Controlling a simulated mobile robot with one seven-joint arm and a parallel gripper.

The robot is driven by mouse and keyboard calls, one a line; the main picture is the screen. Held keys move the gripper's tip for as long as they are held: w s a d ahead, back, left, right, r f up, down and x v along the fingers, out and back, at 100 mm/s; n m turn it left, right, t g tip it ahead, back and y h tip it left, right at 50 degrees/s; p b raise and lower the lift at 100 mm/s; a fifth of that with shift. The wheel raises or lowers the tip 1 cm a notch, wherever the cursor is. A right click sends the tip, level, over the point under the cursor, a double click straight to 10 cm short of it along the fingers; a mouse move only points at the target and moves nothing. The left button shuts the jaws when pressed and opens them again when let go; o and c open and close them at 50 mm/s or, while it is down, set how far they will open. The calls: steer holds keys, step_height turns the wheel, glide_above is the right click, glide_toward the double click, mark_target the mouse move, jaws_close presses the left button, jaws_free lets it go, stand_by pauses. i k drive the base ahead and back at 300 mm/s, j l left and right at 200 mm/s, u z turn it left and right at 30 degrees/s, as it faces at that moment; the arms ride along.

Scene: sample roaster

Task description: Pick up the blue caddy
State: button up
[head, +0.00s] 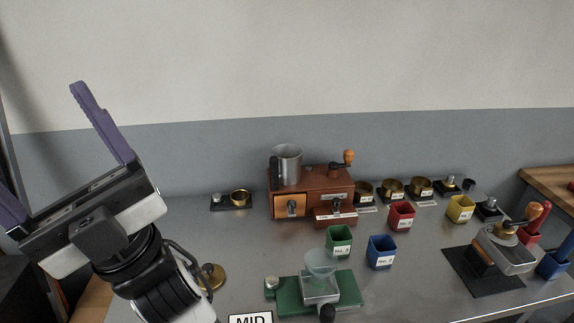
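The blue caddy (382,252) is a small open-topped square container with a white label. It stands upright on the grey table (232,262), right of the middle in the head view. My gripper (42,150) is at the far left, raised high and well apart from the caddy. Its two purple fingers are spread wide with nothing visible between them. One finger runs partly out of the picture at the left edge.
A green caddy (339,241) stands just left of the blue one; red (401,216) and yellow (460,208) caddies stand behind. A green-based scale (345,290) is front left of it. A wooden grinder box (318,184) stands behind. A roaster (505,252) on a dark mat is right.

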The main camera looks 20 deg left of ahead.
mark_target(381, 250)
steer(key=i+j+z, duration=0.1)
steer(key=z, duration=0.25)
steer(key=j+z, duration=0.4)
steer(key=i+l, duration=0.05)
